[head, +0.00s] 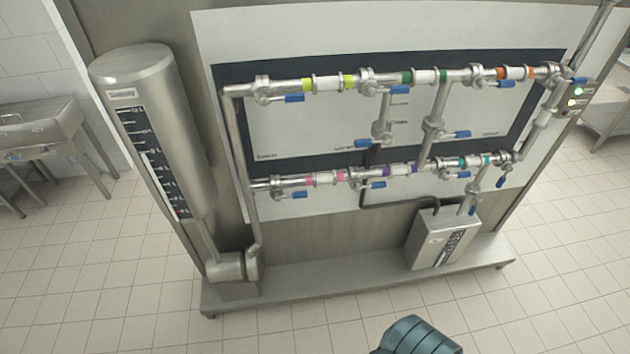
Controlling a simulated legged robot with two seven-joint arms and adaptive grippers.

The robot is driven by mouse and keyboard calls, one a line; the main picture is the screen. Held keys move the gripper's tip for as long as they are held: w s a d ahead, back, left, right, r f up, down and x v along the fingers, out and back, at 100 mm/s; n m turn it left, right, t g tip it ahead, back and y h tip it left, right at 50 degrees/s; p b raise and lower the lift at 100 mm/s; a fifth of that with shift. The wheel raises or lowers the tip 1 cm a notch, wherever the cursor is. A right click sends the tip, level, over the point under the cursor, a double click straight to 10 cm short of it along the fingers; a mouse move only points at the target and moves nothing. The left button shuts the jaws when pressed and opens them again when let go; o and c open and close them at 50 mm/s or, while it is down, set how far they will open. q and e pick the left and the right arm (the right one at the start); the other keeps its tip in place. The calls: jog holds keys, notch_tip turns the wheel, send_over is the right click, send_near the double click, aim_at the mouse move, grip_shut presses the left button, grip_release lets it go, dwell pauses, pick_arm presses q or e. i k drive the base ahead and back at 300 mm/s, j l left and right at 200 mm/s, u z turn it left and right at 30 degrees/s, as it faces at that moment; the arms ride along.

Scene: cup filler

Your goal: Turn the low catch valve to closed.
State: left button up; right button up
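Several valves with blue handles sit on a steel pipe rack. The upper pipe row has blue handles at the left (294,98), the middle (398,90) and the right (506,84). The lower row has handles at the left (299,194), the middle (378,185) and the right (463,174). Two more sit on the uprights between the rows (387,139) (461,134). Another handle (473,211) is on the pipe above the grey box. The labels are too small to read, so I cannot tell which is the low catch valve. Neither gripper is visible.
A tall steel tank (150,110) with a level scale stands left of the rack. A grey box (443,238) sits on the low steel base (330,283). A steel table (45,130) stands far left. The tiled floor in front is clear.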

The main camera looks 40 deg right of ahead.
aim_at(474, 209)
jog(key=z, duration=1.55)
